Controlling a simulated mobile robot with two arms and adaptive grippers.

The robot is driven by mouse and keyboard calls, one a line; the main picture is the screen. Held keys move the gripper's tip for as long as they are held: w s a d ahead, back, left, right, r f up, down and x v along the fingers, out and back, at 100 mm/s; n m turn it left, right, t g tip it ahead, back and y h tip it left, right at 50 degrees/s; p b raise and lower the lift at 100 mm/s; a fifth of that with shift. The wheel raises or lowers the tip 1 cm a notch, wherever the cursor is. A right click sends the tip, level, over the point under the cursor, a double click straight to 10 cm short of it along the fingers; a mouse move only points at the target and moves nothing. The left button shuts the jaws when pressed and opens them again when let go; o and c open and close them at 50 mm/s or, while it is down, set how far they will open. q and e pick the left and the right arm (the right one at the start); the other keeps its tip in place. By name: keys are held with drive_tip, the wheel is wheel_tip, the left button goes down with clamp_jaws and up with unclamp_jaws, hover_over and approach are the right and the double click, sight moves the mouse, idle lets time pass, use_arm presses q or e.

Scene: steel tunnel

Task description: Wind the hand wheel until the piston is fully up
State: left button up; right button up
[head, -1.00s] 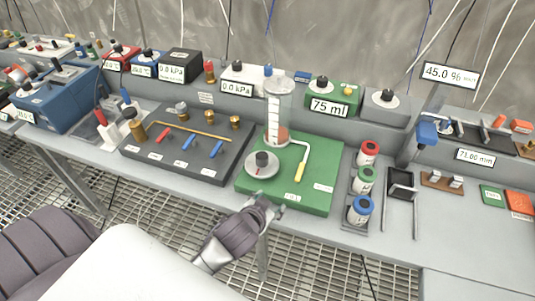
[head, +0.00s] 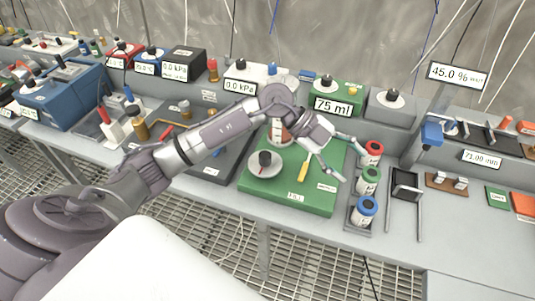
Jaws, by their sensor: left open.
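The hand wheel (head: 265,163) is a grey disc with a black knob, on the front left of the green base (head: 290,201). The clear cylinder with the reddish piston (head: 279,133) stands behind it, and my left arm covers most of the cylinder. A sign beside it reads 75 ml (head: 333,107). A yellow-handled lever (head: 303,170) lies right of the wheel. My left gripper (head: 350,159) is open and empty above the right part of the green base, up and right of the wheel, with its fingers apart. My right gripper is not in view.
Canisters with red, green and blue tops (head: 364,209) stand in a rack just right of the green base. A dark valve board (head: 212,168) lies to the left, partly under my arm. Bare bench (head: 330,232) shows in front.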

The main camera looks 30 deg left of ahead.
use_arm(q)
drive_tip(key=w+a+f+n+y, duration=0.2)
drive_tip(key=a+y, duration=0.4)
drive_tip(key=a, duration=0.5)
wheel_tip(320, 180, up, 3)
drive_tip(key=n+g+y, duration=0.2)
drive_tip(key=n+y, duration=0.2)
drive_tip(key=y, duration=0.1)
hover_over(265, 154)
wheel_tip(265, 154, down, 14)
drive_tip(key=p, duration=0.2)
drive_tip(key=shift+s+p, duration=0.1)
drive_tip(key=shift+p, duration=0.25)
drive_tip(key=c, duration=1.1)
drive_tip(key=shift+c, duration=0.2)
